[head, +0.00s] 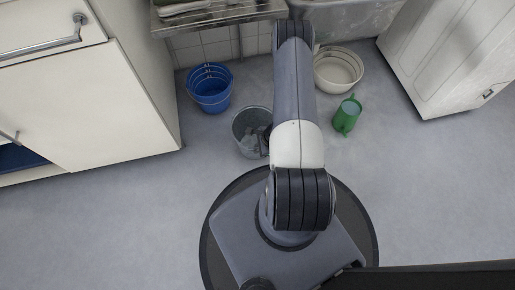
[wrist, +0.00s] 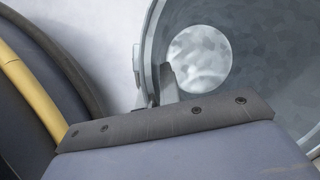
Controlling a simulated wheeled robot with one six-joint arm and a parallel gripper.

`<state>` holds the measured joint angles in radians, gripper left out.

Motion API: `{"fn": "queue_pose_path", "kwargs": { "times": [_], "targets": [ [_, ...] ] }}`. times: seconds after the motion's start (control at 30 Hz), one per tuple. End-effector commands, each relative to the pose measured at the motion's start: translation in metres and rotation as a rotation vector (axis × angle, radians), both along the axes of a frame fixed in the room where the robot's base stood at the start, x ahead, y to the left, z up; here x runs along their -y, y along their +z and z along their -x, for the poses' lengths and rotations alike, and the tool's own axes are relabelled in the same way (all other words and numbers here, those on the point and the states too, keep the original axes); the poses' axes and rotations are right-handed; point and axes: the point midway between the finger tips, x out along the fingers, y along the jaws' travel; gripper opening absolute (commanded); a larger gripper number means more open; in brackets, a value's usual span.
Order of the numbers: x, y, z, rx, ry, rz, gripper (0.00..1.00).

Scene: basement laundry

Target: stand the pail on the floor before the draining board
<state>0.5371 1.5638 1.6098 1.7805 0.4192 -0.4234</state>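The pail is a grey metal one (head: 250,132) on the near side of the floor, partly hidden by my arm in the head view. In the wrist view the pail (wrist: 258,70) fills the upper right, and I look into its open mouth to a bright round bottom. My gripper (wrist: 160,88) is at the pail's rim, with its fingers close together and the wall between them; it appears shut on the wall. In the head view the gripper is hidden behind my arm. The draining board (head: 225,14) is at the top, left of my arm, with dishes on it.
Blue stacked buckets (head: 210,88) stand below the draining board's left end. A white basin (head: 338,72) and a green can (head: 347,115) stand right of my arm. A cabinet (head: 85,95) is at left and a white appliance (head: 450,60) at right. Floor between buckets and basin looks partly clear.

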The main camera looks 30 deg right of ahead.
Motion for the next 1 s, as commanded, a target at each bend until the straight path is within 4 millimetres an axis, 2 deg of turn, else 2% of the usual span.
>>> {"fn": "queue_pose_path", "kwargs": {
  "times": [0.17,0.2,0.47,0.77,0.87,1.0],
  "targets": [
    [0.0,-0.003,0.0,0.002,0.001,0.0,0.0],
    [0.0,-0.004,0.0,0.0,0.0,0.0,0.05],
    [0.0,-0.002,0.0,-0.001,0.0,0.0,0.26],
    [0.0,0.0,0.0,-0.001,0.0,0.0,0.26],
    [0.002,0.009,0.001,0.0,-0.002,0.0,0.26],
    [0.012,0.036,0.008,0.0,-0.004,0.001,0.26]
  ]
}}
